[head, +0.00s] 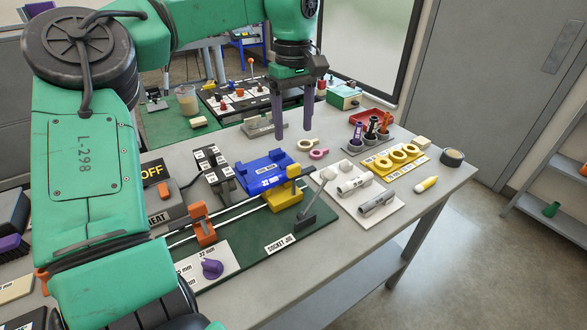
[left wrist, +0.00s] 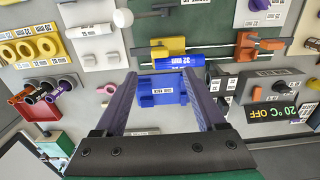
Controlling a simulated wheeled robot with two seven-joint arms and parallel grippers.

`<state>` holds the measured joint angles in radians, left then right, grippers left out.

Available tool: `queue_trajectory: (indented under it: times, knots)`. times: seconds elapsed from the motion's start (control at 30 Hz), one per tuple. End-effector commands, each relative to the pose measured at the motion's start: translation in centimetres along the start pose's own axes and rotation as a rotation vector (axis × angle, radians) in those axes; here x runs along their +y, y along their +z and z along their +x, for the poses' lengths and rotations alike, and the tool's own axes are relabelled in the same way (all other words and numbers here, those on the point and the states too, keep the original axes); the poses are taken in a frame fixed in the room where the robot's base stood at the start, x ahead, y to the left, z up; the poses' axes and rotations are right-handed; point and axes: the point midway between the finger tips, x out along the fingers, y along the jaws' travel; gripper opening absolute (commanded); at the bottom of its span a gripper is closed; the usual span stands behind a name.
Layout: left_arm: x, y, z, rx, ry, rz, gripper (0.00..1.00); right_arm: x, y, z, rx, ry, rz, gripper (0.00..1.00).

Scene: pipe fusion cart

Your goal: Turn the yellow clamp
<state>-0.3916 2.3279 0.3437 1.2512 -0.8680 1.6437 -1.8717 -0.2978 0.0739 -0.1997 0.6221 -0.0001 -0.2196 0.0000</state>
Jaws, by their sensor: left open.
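The yellow clamp (head: 284,194) sits on the rails of the green socket jig (head: 270,242), with a small upright yellow part on top and a grey-ended lever beside it. In the left wrist view the yellow clamp (left wrist: 158,52) lies beyond the fingertips, partly behind a blue piece. My left gripper (head: 293,135) is open and empty, its two purple fingers pointing down behind the clamp and above the table. It also shows in the left wrist view (left wrist: 160,76), with its fingers on either side of the blue tool rack (left wrist: 160,99). My right gripper is not in view.
The blue tool rack (head: 262,172) stands just behind the clamp. An orange clamp (head: 203,226) sits on the same rails to the left. A heater with an OFF display (head: 154,172) is farther left.

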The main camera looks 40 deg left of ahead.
Motion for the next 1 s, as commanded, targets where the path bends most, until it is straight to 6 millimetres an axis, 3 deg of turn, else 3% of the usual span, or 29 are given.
queue_trajectory:
  times: [0.2,0.4,0.73,0.9,0.93,1.0]
  knots:
    - [-0.1,0.1,6.0,-0.004,-0.004,0.001,0.72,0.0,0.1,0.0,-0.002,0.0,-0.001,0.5]
    - [-0.1,0.0,9.7,-0.001,-0.002,0.0,0.72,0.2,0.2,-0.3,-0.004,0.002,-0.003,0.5]
    - [0.0,0.0,10.6,0.0,0.0,-0.001,0.72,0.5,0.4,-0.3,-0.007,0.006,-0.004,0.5]
    - [0.0,0.0,10.5,0.0,0.0,0.0,0.07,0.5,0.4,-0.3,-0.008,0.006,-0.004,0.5]
    - [0.0,0.0,10.5,0.0,0.0,0.0,0.0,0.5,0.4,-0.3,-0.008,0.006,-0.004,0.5]
    - [0.0,0.0,10.5,0.0,0.0,0.0,0.0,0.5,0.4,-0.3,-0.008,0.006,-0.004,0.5]
